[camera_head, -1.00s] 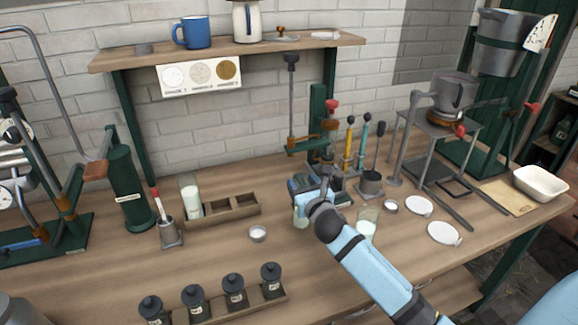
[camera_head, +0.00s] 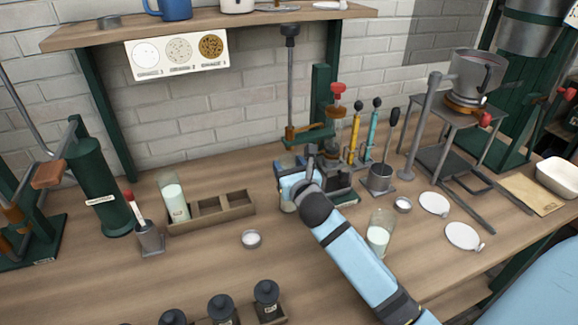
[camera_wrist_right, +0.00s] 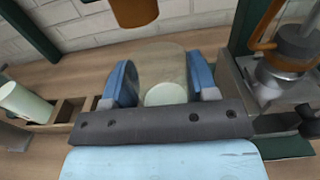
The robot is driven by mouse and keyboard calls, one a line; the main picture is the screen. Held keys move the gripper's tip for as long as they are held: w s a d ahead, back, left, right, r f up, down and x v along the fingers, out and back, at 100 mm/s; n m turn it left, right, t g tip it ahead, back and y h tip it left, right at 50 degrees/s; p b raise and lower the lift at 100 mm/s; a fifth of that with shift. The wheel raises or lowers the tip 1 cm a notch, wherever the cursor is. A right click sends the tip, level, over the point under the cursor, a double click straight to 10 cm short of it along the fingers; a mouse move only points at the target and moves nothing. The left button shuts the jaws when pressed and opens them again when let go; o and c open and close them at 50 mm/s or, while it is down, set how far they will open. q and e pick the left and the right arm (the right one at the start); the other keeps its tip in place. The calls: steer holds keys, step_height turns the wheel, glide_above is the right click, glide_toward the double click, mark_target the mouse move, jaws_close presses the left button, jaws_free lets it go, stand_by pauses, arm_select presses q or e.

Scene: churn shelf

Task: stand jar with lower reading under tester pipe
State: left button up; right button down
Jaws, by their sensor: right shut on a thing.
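My right gripper (camera_head: 288,178) is shut on a glass jar with white contents (camera_wrist_right: 166,94), its two blue fingers on either side of the glass. In the head view the jar (camera_head: 287,204) is mostly hidden by the gripper. It is beside the green tester stand (camera_head: 322,95), left of its base. A brass-coloured pipe end (camera_wrist_right: 135,10) shows beyond the jar in the wrist view. A second milky jar (camera_head: 174,200) stands in the wooden rack (camera_head: 238,211). A third jar (camera_head: 379,235) stands on the table at right. No reading is legible. My left gripper is not in view.
A small dish (camera_head: 251,239) lies in front of the rack. Black-lidded bottles (camera_head: 266,292) stand along the front. Upright tools (camera_head: 374,135), white lids (camera_head: 463,237) and a metal stand (camera_head: 450,105) are at right. The table between dish and right jar is partly covered by my arm.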

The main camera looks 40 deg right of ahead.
steer(key=shift+s+r, duration=0.1)
steer(key=shift+s, duration=0.25)
steer(key=shift+a+f, duration=0.1)
steer(key=shift+f, duration=0.1)
steer(key=shift+c, duration=2.1)
jaws_free()
steer(key=v, duration=1.2)
steer(key=shift+r, duration=0.2)
